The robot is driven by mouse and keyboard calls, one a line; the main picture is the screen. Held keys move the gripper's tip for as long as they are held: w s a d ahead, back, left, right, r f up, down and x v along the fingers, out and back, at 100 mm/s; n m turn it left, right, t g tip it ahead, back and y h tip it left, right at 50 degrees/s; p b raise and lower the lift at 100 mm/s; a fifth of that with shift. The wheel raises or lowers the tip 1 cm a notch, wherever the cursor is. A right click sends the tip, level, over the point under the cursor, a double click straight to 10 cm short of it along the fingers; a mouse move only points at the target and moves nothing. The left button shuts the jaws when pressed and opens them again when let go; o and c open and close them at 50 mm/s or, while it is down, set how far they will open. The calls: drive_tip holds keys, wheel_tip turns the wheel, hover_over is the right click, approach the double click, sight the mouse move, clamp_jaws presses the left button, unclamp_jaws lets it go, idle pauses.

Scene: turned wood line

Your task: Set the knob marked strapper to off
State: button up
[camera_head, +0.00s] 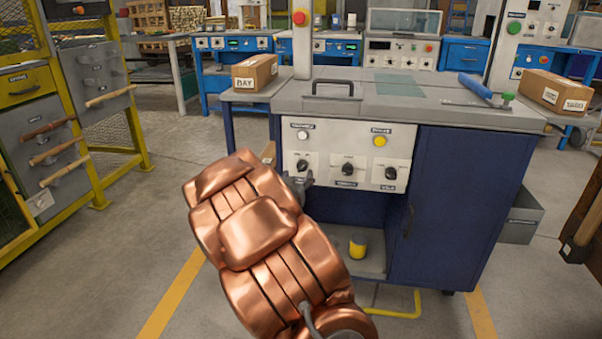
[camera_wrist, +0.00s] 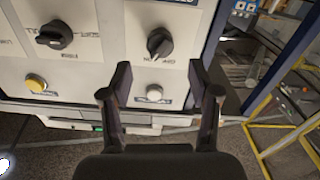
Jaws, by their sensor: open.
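The control panel (camera_head: 335,150) on the blue cabinet has three dark knobs in a row: a left knob (camera_head: 303,165), a middle knob (camera_head: 347,168) and a right knob (camera_head: 391,172). Their labels are too small to read surely, so I cannot tell which is marked strapper. My gripper (camera_head: 298,184) is at the panel's left end, by the left knob. The wrist view shows the panel turned over, with one knob (camera_wrist: 160,43) just beyond my open, empty fingers (camera_wrist: 160,72) and another knob (camera_wrist: 55,35) to the left. No knob is gripped.
A white button (camera_head: 302,135) and a yellow button (camera_head: 380,141) sit above the knobs. A handle (camera_head: 333,87) and cardboard boxes (camera_head: 255,73) are above and beside the panel. A yellow can (camera_head: 358,246) stands on the lower shelf. The floor at left is open.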

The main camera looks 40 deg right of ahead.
sight(301, 168)
drive_tip(key=x, duration=0.1)
drive_tip(key=b+x, duration=0.1)
drive_tip(key=x, duration=0.2)
drive_tip(key=shift+w+d+f, duration=0.2)
drive_tip(key=shift+d+f, duration=0.05)
drive_tip(key=shift+d, duration=0.1)
drive_tip(key=shift+w+d+r+b, duration=0.15)
drive_tip(key=shift+w+d+b, duration=0.15)
drive_tip(key=shift+d+b, duration=0.05)
drive_tip(key=c, duration=1.1)
drive_tip(key=shift+c, duration=0.2)
